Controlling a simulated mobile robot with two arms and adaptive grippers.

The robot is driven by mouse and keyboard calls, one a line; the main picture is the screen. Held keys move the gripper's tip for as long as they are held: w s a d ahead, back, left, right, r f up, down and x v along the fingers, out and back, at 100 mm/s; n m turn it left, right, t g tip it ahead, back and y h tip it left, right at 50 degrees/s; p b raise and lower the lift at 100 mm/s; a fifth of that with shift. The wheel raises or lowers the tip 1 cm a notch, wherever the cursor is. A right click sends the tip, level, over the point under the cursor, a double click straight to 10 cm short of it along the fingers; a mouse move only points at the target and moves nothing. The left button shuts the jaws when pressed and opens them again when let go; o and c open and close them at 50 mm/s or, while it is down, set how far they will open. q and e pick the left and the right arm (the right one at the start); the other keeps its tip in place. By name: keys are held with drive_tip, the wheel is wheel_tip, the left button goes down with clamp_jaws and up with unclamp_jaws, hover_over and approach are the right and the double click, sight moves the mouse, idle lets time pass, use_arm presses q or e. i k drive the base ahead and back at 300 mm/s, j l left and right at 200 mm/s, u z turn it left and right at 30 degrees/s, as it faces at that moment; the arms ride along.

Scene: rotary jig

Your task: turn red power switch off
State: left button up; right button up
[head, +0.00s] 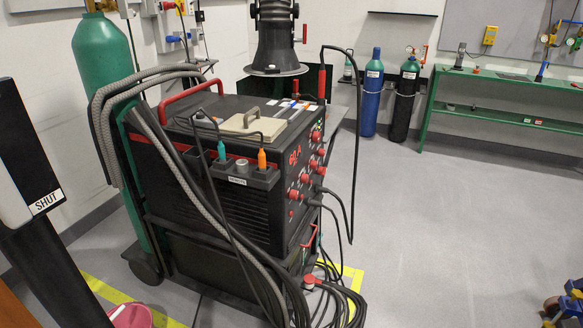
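A black welding machine (215,215) stands in the middle of the head view on a wheeled cart. Its front panel faces right and is seen at a steep angle. Several red knobs (304,178) sit on that panel below the "60 A" marking. I cannot tell which red part is the power switch, or its position. Neither of my grippers is in view, and nothing touches the panel.
A green gas cylinder (103,50) and grey hoses stand at the machine's left. Black cables (338,300) lie coiled before it. Blue (372,98) and black (405,98) cylinders stand beside a green bench (430,105). The floor (440,220) at right is mostly clear.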

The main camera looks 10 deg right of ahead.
sight(322, 170)
drive_tip(key=i+l+u, duration=0.2)
drive_tip(key=i+l, duration=0.25)
drive_tip(key=i+l+u, duration=0.2)
drive_tip(key=i+l, duration=0.2)
drive_tip(key=i+l+u, duration=0.25)
drive_tip(key=l, duration=0.4)
drive_tip(key=i, duration=0.1)
